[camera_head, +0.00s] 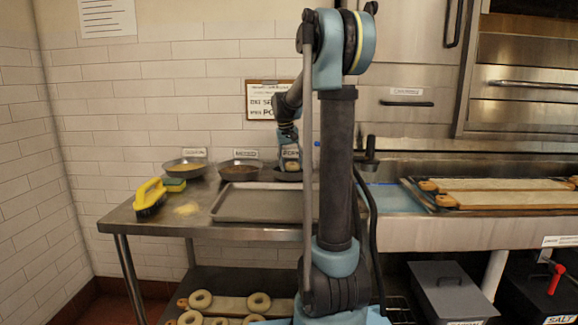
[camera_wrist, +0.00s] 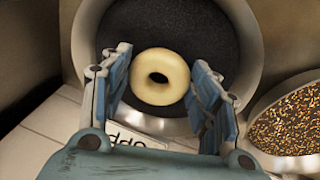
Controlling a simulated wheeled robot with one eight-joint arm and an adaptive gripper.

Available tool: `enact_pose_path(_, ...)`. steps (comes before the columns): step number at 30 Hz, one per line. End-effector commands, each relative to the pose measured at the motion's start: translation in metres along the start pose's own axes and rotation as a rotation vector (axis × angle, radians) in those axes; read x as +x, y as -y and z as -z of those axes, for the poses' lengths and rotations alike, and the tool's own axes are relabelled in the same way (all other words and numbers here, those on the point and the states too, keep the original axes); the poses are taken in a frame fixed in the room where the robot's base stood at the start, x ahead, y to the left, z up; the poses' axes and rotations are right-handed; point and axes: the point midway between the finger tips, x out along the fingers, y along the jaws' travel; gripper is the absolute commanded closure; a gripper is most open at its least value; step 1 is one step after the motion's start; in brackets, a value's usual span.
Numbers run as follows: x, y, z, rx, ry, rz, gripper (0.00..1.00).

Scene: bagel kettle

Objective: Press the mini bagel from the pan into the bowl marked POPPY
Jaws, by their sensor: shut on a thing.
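A pale mini bagel (camera_wrist: 177,84) sits between the two fingers of my gripper (camera_wrist: 163,88), which is shut on it. It is over the dark-filled POPPY bowl (camera_wrist: 215,35) in the wrist view; I cannot tell whether it touches the seeds. The bowl's label (camera_wrist: 136,146) is partly hidden by my gripper. In the head view my gripper (camera_head: 290,163) reaches down at the POPPY bowl (camera_head: 284,176), the rightmost of three bowls, and my arm hides part of it. The grey pan (camera_head: 262,207) lies in front of the bowls, and its visible part is empty.
A bowl of mixed seeds (camera_wrist: 292,120) stands close to the right in the wrist view. Two other labelled bowls (camera_head: 185,168) (camera_head: 240,172) line the wall. A yellow brush (camera_head: 150,196) and sponge (camera_head: 175,184) lie at left. Several bagels (camera_head: 201,298) rest on the lower shelf.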

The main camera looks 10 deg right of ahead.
Motion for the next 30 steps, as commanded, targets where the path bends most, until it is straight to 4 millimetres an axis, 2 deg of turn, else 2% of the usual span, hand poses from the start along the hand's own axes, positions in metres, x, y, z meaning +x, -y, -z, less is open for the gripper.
enact_pose_path(10,0.0,0.0,0.0,0.0,0.0,0.0,0.67)
enact_pose_path(11,0.0,0.0,0.0,0.0,0.0,0.0,0.42)
enact_pose_path(14,0.0,0.0,0.0,0.0,0.0,0.0,0.21)
enact_pose_path(25,-0.001,0.0,0.0,-0.001,0.0,0.0,0.21)
enact_pose_path(30,-0.013,0.001,0.0,-0.001,0.0,0.0,0.21)
